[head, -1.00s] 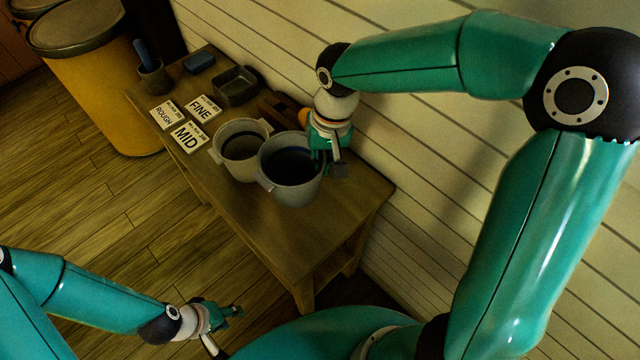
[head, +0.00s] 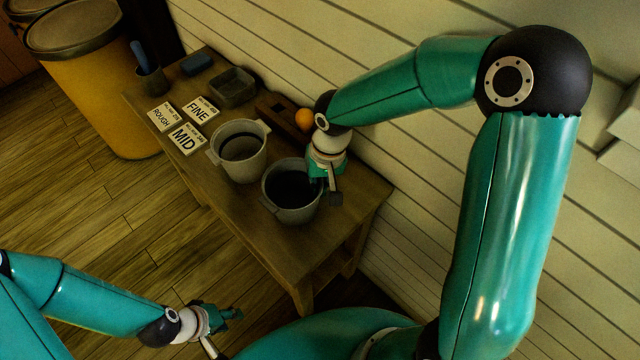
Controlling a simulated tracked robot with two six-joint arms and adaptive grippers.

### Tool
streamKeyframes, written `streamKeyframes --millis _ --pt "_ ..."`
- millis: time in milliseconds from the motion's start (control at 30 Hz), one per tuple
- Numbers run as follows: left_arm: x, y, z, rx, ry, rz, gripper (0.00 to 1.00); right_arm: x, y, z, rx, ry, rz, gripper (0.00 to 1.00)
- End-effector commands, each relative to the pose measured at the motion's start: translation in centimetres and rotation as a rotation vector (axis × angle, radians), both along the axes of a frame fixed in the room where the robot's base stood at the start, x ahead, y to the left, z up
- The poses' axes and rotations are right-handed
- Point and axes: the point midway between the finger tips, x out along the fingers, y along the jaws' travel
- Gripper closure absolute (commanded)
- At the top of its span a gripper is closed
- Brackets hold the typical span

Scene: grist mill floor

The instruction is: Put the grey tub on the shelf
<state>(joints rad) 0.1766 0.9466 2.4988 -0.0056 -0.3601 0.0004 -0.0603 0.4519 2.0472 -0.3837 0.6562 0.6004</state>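The grey tub (head: 291,211) is at the front right of the wooden bench, upright, its dark inside showing. My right gripper (head: 325,191) is at the tub's right rim, shut on its wall, with one finger apparently inside and one outside. I cannot tell whether the tub's base touches the bench. A paler tub (head: 238,165) with side handles stands behind it to the left. My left gripper (head: 226,330) is low at the left, empty and apparently open, away from the bench. A pale ledge (head: 622,140) on the wall at the right edge may be the shelf; it is partly cut off.
A yellow barrel (head: 95,95) stands at the left. The plank wall is behind.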

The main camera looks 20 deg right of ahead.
Motion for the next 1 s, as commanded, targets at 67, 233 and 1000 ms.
streamKeyframes --millis 67,233,1000 --pt "0.0 0.0 -0.2 0.000 0.000 0.000 0.60 0.0 0.0 -0.1 0.000 0.000 0.000 0.91" --pt "0.0 0.0 -0.1 0.000 0.000 0.000 0.60 0.0 0.0 -0.1 0.000 0.000 0.001 0.69" --pt "0.0 0.0 0.4 0.000 0.000 0.000 0.60 -0.1 -0.9 7.2 0.000 -0.007 -0.002 0.69"
